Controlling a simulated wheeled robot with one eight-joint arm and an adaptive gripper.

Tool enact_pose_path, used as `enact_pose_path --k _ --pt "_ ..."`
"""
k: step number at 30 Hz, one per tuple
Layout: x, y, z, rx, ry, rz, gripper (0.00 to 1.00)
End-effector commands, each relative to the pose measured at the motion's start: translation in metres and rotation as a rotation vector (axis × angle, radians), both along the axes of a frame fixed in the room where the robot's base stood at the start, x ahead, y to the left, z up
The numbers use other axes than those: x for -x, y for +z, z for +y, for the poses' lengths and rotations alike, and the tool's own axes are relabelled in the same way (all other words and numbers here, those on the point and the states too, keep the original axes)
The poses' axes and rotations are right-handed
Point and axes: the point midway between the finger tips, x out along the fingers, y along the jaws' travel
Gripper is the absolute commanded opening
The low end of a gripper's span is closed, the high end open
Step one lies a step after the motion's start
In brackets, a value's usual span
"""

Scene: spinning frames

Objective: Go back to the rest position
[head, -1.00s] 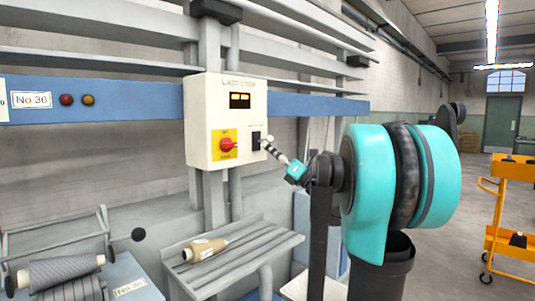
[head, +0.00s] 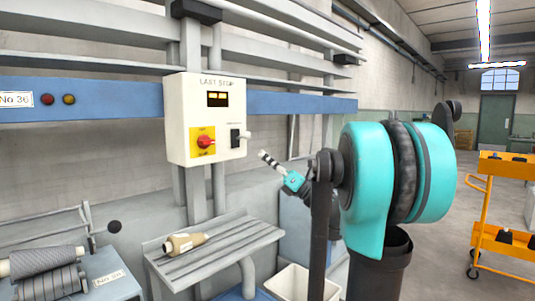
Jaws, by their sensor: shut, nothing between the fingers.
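My gripper (head: 264,155) is at the end of my dark and teal arm, just right of and slightly below the control box in the picture. Its slim black-and-white striped fingers are shut together with nothing held, pointing up and left. A visible gap separates the fingertips from the pale lever (head: 245,135) on the box's right side. The white control box (head: 205,118), marked "LAST STOP", has a red knob (head: 206,142) on a yellow plate and a small lit display (head: 218,99).
A slatted shelf (head: 215,255) with a tan bobbin (head: 184,243) stands below the box. A machine with dark ribbed rollers (head: 48,262) is at lower left. A pale bin (head: 300,282) sits below my arm. An orange trolley (head: 497,240) stands at right, with open floor nearby.

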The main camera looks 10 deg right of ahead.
Motion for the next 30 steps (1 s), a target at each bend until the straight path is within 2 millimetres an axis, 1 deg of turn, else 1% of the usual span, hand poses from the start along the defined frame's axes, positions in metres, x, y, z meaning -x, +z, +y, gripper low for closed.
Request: enact_pose_path --k 4,14,17,20,23,26,29,30 --pt "0.001 -0.004 0.001 -0.001 0.001 0.000 0.00" --pt "0.001 -0.004 0.001 -0.002 0.000 0.003 0.00" --pt "-0.002 -0.004 -0.003 -0.038 -0.017 0.033 0.00" --pt "-0.010 -0.008 -0.015 -0.140 -0.062 0.124 0.00" --pt "-0.020 -0.020 -0.036 -0.313 -0.125 0.266 0.00" --pt "-0.026 -0.044 -0.061 -0.525 -0.189 0.429 0.00" --pt "-0.026 -0.077 -0.085 -0.744 -0.247 0.588 0.00" --pt "-0.024 -0.094 -0.093 -0.833 -0.269 0.652 0.00"
